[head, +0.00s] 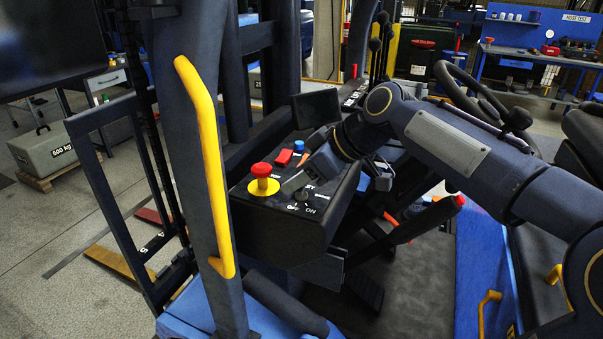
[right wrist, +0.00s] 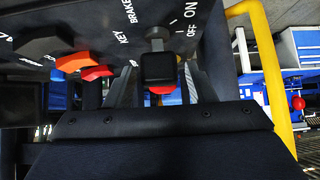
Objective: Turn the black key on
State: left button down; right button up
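The black key (head: 302,195) stands up from the dark dash panel beside the white OFF and ON lettering. In the right wrist view the black key (right wrist: 158,68) shows a square black head on a grey stem, near the middle. My right gripper (head: 296,184) is over the panel, its fingers close to the key on the side of the red knob. In the right wrist view my right gripper (right wrist: 162,86) has its fingers spread, one to each side of the key; contact cannot be made out. My left gripper is not in view.
A red mushroom button (head: 262,170) on a yellow base sits left of the key. A red switch (head: 283,157) and a blue button (head: 299,146) lie behind. A yellow handrail (head: 207,165) on a dark post stands at the panel's left. A steering wheel (head: 470,88) is behind my right arm.

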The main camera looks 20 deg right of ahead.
jog(key=c, duration=0.8)
jog(key=shift+m, duration=0.4)
jog(key=m+t+h, duration=0.2)
jog(key=m+h, duration=0.1)
jog(key=shift+r+m+p, duration=0.1)
jog(key=shift+m+p, duration=0.25)
jog(key=shift+m, duration=0.05)
jog(key=shift+m+h+b, duration=0.4)
jog(key=shift+m+h, duration=1.3)
jog(key=shift+m, duration=0.5)
jog(key=o, duration=1)
jog(key=shift+c, duration=0.2)
